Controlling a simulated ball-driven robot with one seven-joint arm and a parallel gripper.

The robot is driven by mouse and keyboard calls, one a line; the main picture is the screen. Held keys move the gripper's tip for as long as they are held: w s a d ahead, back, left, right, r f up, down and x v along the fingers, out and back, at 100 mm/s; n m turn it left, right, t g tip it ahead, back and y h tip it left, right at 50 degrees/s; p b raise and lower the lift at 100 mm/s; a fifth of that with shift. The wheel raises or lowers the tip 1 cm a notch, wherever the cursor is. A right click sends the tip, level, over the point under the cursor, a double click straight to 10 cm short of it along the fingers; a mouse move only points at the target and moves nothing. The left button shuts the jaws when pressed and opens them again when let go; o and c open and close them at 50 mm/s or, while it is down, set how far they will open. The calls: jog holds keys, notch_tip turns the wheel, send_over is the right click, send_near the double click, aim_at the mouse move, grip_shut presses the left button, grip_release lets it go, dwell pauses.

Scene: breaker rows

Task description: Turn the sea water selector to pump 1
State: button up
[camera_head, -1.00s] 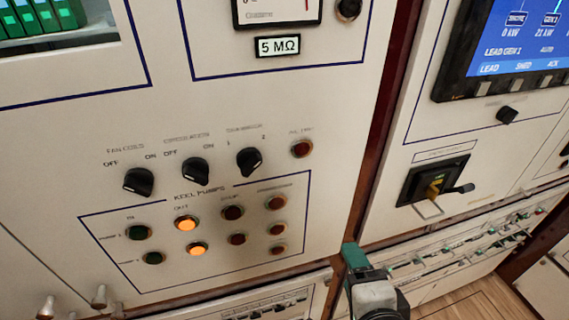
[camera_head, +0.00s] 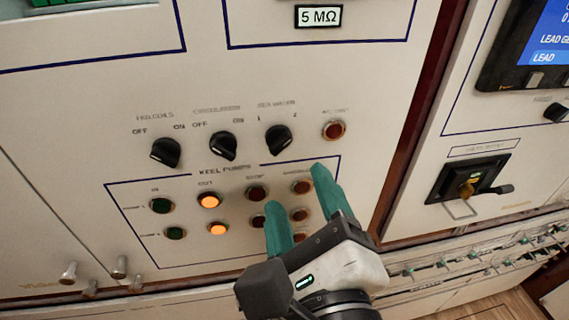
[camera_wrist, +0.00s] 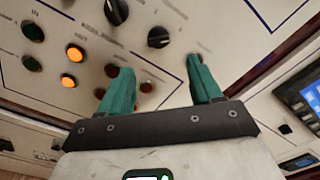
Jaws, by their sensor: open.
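The sea water selector (camera_head: 279,139) is a black rotary knob, rightmost of three in a row on the cream panel. Its marks are 1 at upper left and 2 at upper right. Its pale pointer line seems to lean toward 2. In the wrist view a black knob (camera_wrist: 158,37), which looks like this selector, lies beyond and between the fingertips. My gripper (camera_head: 295,186) has green fingers spread apart with nothing between them. It is below and slightly right of the selector, in front of the keel pumps buttons, apart from the knob.
The fan coils knob (camera_head: 166,152) and the circulation knob (camera_head: 223,146) are to the left. A red round lamp or button (camera_head: 334,130) is close on the right. Lit orange buttons (camera_head: 210,200) are below left. A breaker handle (camera_head: 468,189) is on the right panel.

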aim_at(284, 149)
jog(key=b, duration=0.3)
jog(key=shift+w+a+f, duration=0.1)
jog(key=shift+w+f, duration=0.15)
jog(key=shift+w, duration=0.15)
jog(key=shift+w+b, duration=0.15)
jog(key=shift+b, duration=0.75)
jog(key=x, duration=0.2)
jog(key=p+x, duration=0.1)
jog(key=x, duration=0.4)
jog(key=shift+a+r, duration=0.15)
jog(key=shift+r, duration=0.15)
jog(key=shift+w+a, duration=0.15)
jog(key=shift+w, duration=0.4)
jog(key=shift+f, duration=0.1)
jog(key=c, duration=1)
